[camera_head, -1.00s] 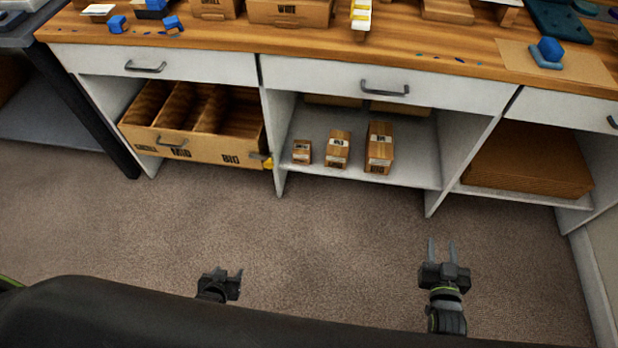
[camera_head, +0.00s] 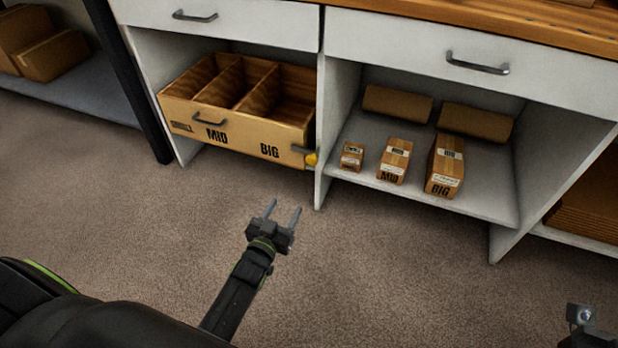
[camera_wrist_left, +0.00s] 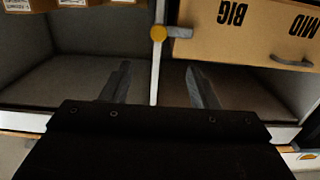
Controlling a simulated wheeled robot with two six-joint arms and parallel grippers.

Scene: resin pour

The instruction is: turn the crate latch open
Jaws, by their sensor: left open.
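The wooden crate (camera_head: 240,139) sits in the left bay under the counter, its front marked SMALL, MID and BIG. The latch (camera_head: 311,158) is at the crate's right front end, a yellow knob with a grey lever pointing left across the crate face. My left gripper (camera_head: 283,208) is open and empty, in front of and below the latch, apart from it. In the left wrist view the latch (camera_wrist_left: 158,33) shows upside down beyond the open fingers (camera_wrist_left: 160,85). My right gripper (camera_head: 580,315) shows only partly at the lower right; its fingers are unclear.
The middle bay holds a small box (camera_head: 351,156), a MID box (camera_head: 395,161) and a BIG box (camera_head: 445,167). A white upright panel (camera_head: 336,120) stands right of the crate. A dark table leg (camera_head: 135,90) is at left. The floor before the crate is clear.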

